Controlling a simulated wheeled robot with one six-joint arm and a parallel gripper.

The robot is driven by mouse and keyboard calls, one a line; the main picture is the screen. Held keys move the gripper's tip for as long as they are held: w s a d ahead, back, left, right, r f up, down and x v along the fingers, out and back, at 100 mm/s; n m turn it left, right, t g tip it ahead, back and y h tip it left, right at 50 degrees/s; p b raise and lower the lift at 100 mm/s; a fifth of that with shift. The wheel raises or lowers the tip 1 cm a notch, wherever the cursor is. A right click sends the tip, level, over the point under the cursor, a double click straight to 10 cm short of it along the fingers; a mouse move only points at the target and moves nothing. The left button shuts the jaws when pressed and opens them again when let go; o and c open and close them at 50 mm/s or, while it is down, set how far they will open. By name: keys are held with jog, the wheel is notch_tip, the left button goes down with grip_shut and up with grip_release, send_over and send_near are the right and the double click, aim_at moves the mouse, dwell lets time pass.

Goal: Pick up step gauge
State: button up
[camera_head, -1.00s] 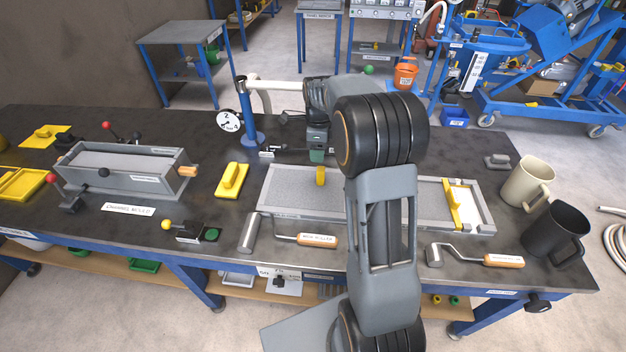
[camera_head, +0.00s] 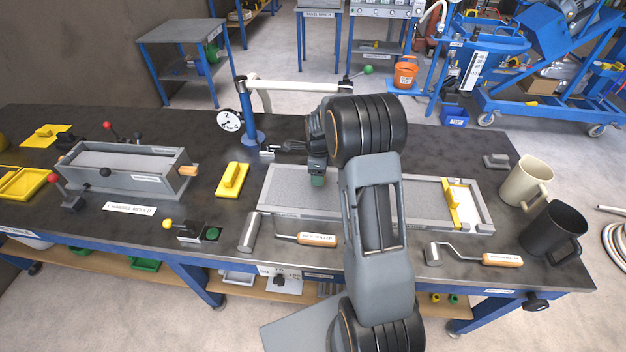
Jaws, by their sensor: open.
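My gripper (camera_head: 281,148) is at the back middle of the bench, left of my wrist, pointing left with its jaws open. A small grey piece with a pale face (camera_head: 267,154) lies by the fingertips, near the blue post's foot. It may be the step gauge, but it is too small to tell. I cannot tell whether the fingers are around it or above it. My wrist hides part of the bench behind and below it.
The blue post (camera_head: 249,115) with a round dial (camera_head: 229,122) stands close to the left of my gripper. A long grey tray (camera_head: 285,190) lies in front. A yellow float (camera_head: 232,180) is at left. Two mugs, one cream (camera_head: 526,182) and one black (camera_head: 553,228), stand at right.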

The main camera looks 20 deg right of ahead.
jog(key=c, duration=1.1)
jog(key=shift+r, duration=0.1)
